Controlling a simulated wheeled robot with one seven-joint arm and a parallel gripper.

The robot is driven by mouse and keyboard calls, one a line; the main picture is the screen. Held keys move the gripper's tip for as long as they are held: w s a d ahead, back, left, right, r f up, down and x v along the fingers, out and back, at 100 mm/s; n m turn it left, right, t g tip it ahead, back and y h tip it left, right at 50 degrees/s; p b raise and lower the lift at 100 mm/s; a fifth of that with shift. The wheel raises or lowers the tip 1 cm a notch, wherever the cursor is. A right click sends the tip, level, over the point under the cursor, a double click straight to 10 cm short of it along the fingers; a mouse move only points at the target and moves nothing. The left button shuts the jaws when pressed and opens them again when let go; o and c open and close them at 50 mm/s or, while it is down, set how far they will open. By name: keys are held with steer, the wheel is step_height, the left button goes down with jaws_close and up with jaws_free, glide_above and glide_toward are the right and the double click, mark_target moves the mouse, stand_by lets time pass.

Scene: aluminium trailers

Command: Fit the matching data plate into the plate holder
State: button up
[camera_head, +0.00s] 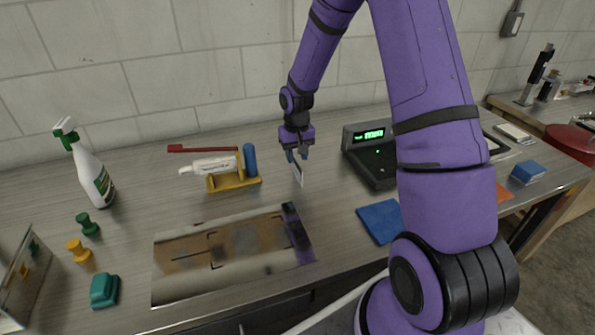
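My gripper (298,156) is above the middle of the counter, pointing down. It appears shut on a thin, pale plate (298,175), which hangs below the fingers and is seen nearly edge-on. Its marking cannot be read. A flat, worn metal panel (190,285) lies on the counter in front, below and left of my gripper. I cannot tell which part is the plate holder. The held plate is apart from the panel.
A yellow stand (222,183) with a white tube and blue cylinder is left of my gripper. A scale (370,158) with a green display is to the right. A blue cloth (381,221), spray bottle (92,175), small knobs and teal block (104,291) surround the panel.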

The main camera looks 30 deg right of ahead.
mark_target(297, 161)
step_height(297, 161, down, 5)
steer(key=shift+s+r, duration=0.1)
stand_by(0.3)
jaws_close()
